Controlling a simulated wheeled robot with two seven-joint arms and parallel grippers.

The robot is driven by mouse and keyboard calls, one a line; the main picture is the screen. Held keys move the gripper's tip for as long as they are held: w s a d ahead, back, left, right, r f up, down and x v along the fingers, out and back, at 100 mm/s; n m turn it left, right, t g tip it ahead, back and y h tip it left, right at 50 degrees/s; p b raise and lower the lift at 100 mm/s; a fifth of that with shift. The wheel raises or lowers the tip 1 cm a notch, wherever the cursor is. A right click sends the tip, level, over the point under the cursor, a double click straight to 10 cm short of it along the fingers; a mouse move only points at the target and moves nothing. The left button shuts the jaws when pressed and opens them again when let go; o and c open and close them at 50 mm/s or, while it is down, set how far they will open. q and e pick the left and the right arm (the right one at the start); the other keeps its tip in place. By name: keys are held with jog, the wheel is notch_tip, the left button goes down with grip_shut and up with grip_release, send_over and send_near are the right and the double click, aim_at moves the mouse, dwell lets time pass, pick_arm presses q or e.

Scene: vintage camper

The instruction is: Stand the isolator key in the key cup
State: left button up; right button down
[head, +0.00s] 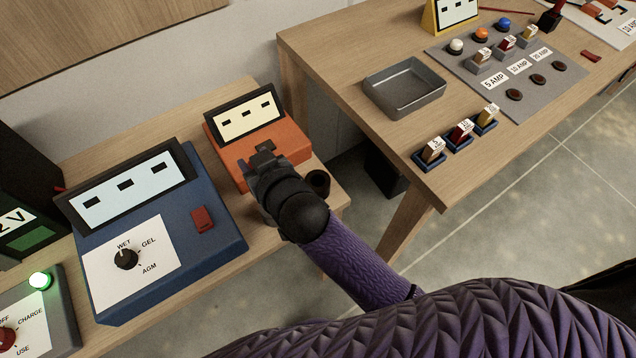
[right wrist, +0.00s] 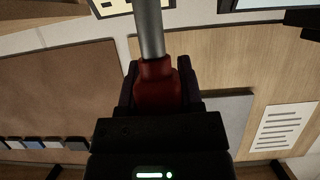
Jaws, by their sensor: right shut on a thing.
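My right gripper (head: 264,158) is over the front of the orange box, at the right end of the left bench. In the right wrist view, its jaws (right wrist: 158,92) are shut on the red handle of the isolator key (right wrist: 157,82). The key's grey metal shaft sticks out from between the fingers toward the top of the picture. The key cannot be made out in the head view, where the gripper hides it. A small dark round cup (head: 318,182), apparently the key cup, stands on the bench just right of my gripper, apart from it. My left gripper is not in view.
An orange box (head: 235,153) with a meter panel is beside my gripper. A blue charger (head: 222,248) with a dial stands left of it. A switch panel (head: 62,325) with a green light is at lower left. The right table holds a grey tray (head: 377,99) and fuses.

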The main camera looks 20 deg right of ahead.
jog(key=shift+d, duration=0.1)
jog(key=b, duration=0.2)
send_over(313, 175)
jog(key=f, duration=0.1)
notch_tip(313, 175, down, 9)
jog(key=b, duration=0.3)
jog(key=shift+d+b, duration=0.1)
jog(key=shift+b, duration=0.25)
jog(key=shift+r, duration=0.15)
jog(key=shift+c, duration=1.2)
grip_release()
